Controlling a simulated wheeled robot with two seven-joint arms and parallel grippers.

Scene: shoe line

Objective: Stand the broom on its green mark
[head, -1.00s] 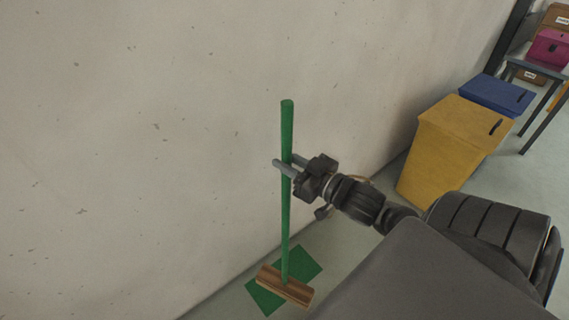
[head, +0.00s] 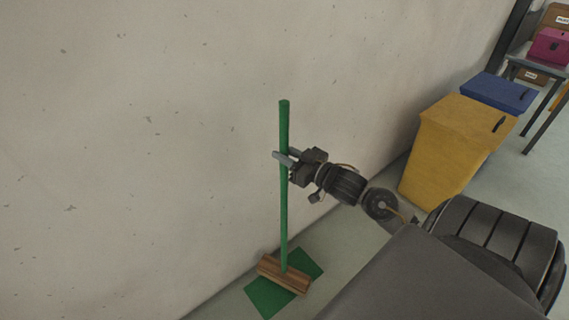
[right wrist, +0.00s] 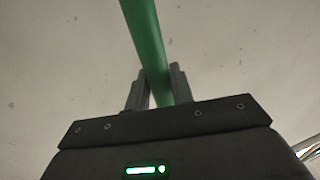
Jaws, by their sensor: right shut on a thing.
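The broom (head: 284,210) has a long green handle and a brown wooden head (head: 284,274). It stands nearly upright with the head over the green mark (head: 268,298) on the floor. The mark shows on both sides of the head; I cannot tell whether the head touches the floor. My right gripper (head: 285,157) is shut on the upper part of the handle. In the right wrist view the green handle (right wrist: 146,40) runs between the two fingers (right wrist: 157,88). My left gripper is not in view.
A pale speckled wall (head: 140,150) rises just behind the broom. A yellow bin (head: 455,145) and a blue bin (head: 498,92) stand along it to the right. A table (head: 545,70) with a pink box (head: 550,48) is farther back. Grey floor lies between.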

